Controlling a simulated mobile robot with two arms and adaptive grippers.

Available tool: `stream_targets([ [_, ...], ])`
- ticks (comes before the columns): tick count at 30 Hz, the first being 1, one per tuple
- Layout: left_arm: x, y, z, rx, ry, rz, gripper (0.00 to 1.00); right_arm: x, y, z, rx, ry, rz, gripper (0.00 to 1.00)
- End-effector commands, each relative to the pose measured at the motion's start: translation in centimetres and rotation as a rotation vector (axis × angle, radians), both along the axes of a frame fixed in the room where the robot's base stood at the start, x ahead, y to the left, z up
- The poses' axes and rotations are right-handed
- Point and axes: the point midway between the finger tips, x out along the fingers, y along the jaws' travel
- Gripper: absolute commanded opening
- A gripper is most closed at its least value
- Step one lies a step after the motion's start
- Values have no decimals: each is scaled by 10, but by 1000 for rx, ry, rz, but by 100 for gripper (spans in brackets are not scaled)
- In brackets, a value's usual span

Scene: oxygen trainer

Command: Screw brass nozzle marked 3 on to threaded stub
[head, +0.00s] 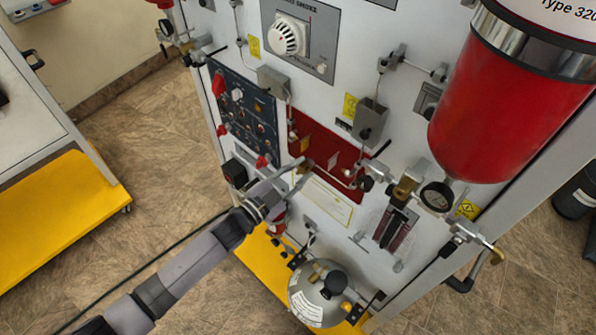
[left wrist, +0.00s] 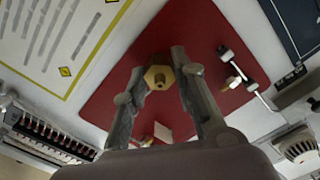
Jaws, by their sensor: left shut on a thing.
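My left gripper (head: 301,168) reaches in from the lower left, in front of the red plate (head: 318,137) on the trainer panel. In the left wrist view, my left gripper (left wrist: 156,72) is shut on a brass hexagonal nozzle (left wrist: 158,77), which sits between its fingertips. The nozzle shows a round centre and overlaps the red plate (left wrist: 115,92) behind it. No number can be read on it. I cannot make out the threaded stub, nor whether the nozzle touches anything beyond the fingers. My right gripper is not in view.
A small white and brass fitting (left wrist: 230,68) is on the red plate, with a thin pipe. The trainer panel carries a dark switch board (head: 243,112), a large red cylinder (head: 490,105) and a gauge (head: 437,196). A round metal vessel (head: 318,290) stands low down.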

Motion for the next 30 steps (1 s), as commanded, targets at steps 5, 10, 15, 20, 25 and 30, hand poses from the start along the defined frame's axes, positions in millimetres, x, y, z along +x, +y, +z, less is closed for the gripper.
stream_targets([
  [5,0,0,-2,44,-45,-1,0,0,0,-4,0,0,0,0],
  [10,0,0,0,47,-47,0,35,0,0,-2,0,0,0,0],
  [15,0,0,0,47,-47,0,47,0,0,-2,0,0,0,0],
  [20,0,0,0,46,-46,0,48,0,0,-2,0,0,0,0],
  [25,-1,1,0,47,-45,1,48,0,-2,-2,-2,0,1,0],
  [30,-13,14,-2,48,-44,0,48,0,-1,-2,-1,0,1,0],
])
